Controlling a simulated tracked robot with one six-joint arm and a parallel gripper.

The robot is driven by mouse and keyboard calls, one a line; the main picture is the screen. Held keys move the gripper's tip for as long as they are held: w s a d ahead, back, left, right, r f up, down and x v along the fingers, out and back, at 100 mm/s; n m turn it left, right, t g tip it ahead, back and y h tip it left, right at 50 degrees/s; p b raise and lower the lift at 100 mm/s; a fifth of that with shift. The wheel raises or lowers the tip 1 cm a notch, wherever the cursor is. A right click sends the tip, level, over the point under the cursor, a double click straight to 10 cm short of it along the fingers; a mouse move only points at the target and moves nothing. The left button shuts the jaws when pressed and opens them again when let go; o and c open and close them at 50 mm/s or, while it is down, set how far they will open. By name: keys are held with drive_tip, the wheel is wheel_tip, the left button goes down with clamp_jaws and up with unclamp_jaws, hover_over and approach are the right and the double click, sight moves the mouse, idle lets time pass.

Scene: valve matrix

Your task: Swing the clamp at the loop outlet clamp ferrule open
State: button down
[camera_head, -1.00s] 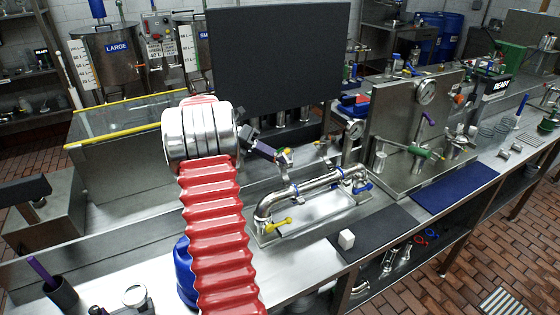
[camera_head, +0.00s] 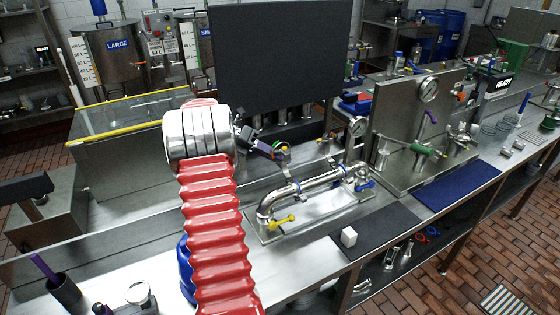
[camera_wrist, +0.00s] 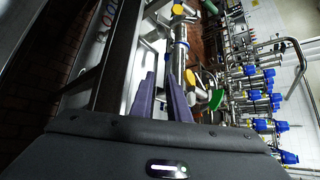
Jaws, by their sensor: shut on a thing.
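My gripper (camera_head: 268,149), with purple fingers, is beside a small metal fitting (camera_head: 283,165) with yellow and green parts, behind the bent steel pipe. This looks like the clamp, though the ferrule itself is too small and covered to make out. In the wrist view my gripper (camera_wrist: 161,78) shows its two purple fingers with a narrow gap between the tips. A yellow part (camera_wrist: 190,77) and a green handle (camera_wrist: 215,98) lie right of the fingers. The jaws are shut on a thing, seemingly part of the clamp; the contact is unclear.
The bent steel pipe (camera_head: 320,182) with blue clamps and a yellow handle (camera_head: 284,220) stands in front of the gripper. A steel panel with a gauge (camera_head: 428,90) is to the right. A dark screen (camera_head: 276,60) stands behind.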

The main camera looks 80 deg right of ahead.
drive_tip(key=shift+w+a+f, duration=0.15)
drive_tip(key=shift+a+f, duration=0.05)
drive_tip(key=shift+f, duration=0.6)
drive_tip(key=shift+w+a+f, duration=0.1)
drive_tip(key=shift+a+f, duration=0.05)
drive_tip(key=shift+f, duration=0.65)
drive_tip(key=c, duration=2)
unclamp_jaws()
drive_tip(key=shift+s, duration=0.1)
drive_tip(key=v, duration=0.5)
drive_tip(key=r+v, duration=0.1)
drive_tip(key=v, duration=0.4)
drive_tip(key=d+v, duration=0.1)
drive_tip(key=v, duration=0.3)
drive_tip(key=shift+d+r, duration=0.1)
drive_tip(key=shift+r, duration=0.45)
